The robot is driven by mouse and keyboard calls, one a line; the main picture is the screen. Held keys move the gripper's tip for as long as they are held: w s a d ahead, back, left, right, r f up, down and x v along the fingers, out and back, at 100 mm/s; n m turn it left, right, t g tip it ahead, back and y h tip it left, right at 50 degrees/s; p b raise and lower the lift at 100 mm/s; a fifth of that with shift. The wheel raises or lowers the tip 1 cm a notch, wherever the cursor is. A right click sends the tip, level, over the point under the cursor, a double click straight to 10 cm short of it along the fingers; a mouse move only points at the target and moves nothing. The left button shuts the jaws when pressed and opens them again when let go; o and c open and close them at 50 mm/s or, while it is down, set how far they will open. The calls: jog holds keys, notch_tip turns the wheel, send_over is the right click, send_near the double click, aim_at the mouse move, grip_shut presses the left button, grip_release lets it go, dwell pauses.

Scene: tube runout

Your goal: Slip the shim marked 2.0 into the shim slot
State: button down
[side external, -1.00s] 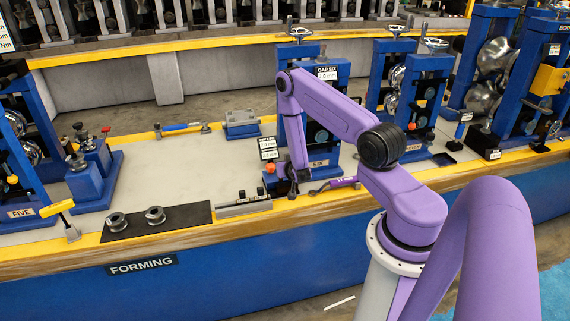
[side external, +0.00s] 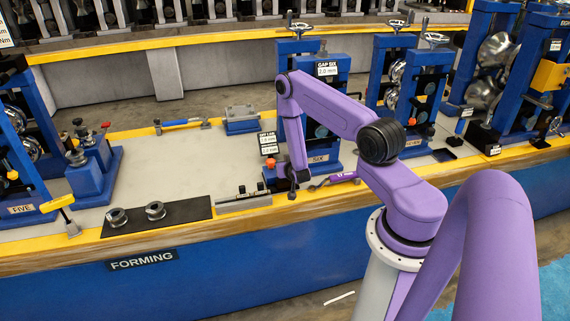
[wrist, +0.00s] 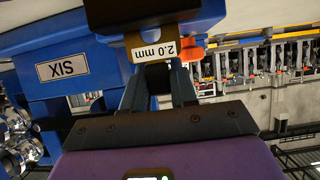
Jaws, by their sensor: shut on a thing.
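The shim marked 2.0 (wrist: 160,47) shows its tan-edged "2.0 mm" tag, upside down, just beyond my fingertips in the wrist view. My gripper (wrist: 160,85) is shut on its dark grip, up against the blue stand marked SIX (wrist: 75,68). The side view shows my gripper (side external: 291,183) low at the front of that blue stand (side external: 321,158), close to the orange knob (side external: 265,175). The shim slot is hidden behind the tag and the blue block, so I cannot tell how deep the shim sits.
A gap sign (side external: 327,69) reads GAP SIX, seemingly 2.0 mm. A purple-handled tool (side external: 335,180) lies right of my gripper. A dark mat (side external: 180,215) with two rings lies left. The bench middle (side external: 170,155) is largely clear.

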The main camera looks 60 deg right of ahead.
jog(key=shift+f, duration=0.45)
jog(key=c, duration=0.8)
grip_release()
jog(key=v, duration=1.2)
